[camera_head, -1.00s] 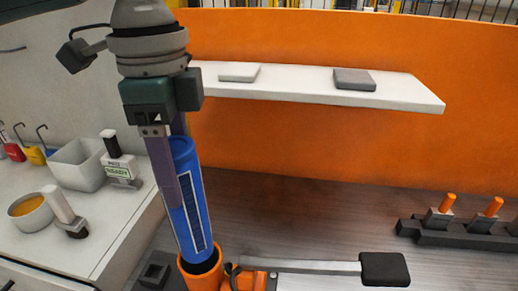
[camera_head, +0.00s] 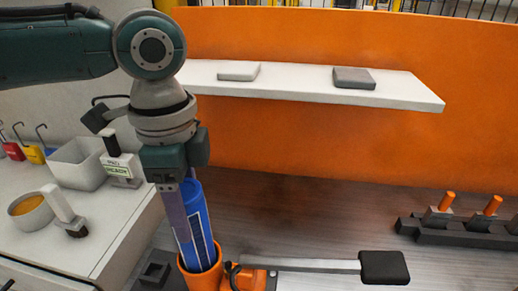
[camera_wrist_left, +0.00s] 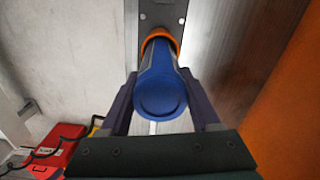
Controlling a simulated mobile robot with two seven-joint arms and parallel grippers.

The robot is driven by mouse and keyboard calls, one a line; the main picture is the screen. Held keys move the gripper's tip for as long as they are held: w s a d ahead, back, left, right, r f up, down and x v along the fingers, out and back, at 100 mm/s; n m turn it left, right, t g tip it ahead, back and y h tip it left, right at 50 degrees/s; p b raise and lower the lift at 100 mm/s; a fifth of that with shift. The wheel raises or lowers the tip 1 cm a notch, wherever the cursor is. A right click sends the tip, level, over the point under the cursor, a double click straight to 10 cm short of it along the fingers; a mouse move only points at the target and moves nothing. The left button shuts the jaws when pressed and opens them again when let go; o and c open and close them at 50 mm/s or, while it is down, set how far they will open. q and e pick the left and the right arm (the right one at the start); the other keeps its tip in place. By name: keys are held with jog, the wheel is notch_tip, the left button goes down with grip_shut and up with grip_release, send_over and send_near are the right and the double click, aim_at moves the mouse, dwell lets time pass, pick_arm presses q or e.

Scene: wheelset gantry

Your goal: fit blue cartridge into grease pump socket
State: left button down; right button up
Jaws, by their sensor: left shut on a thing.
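The blue cartridge (camera_head: 196,226) stands nearly upright, slightly tilted, with its lower end inside the orange grease pump socket (camera_head: 203,281). In the left wrist view the round end of the cartridge (camera_wrist_left: 160,95) faces the camera, and the orange socket rim (camera_wrist_left: 161,40) shows behind it. My left gripper (camera_head: 184,225) is shut on the cartridge from above, one finger on each side in the left wrist view. How deep the cartridge sits inside the socket is hidden by the socket wall. My right gripper is not in view.
The pump's lever with a dark pad (camera_head: 384,267) reaches right. A white shelf (camera_head: 300,88) holds two flat blocks above. At left, a white counter (camera_head: 105,225) carries a bin (camera_head: 78,163) and a mug (camera_head: 32,213). A dark rack (camera_head: 455,232) stands at right.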

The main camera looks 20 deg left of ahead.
pick_arm(q)
jog(key=shift+f, duration=0.25)
jog(key=shift+c, duration=0.6)
grip_release()
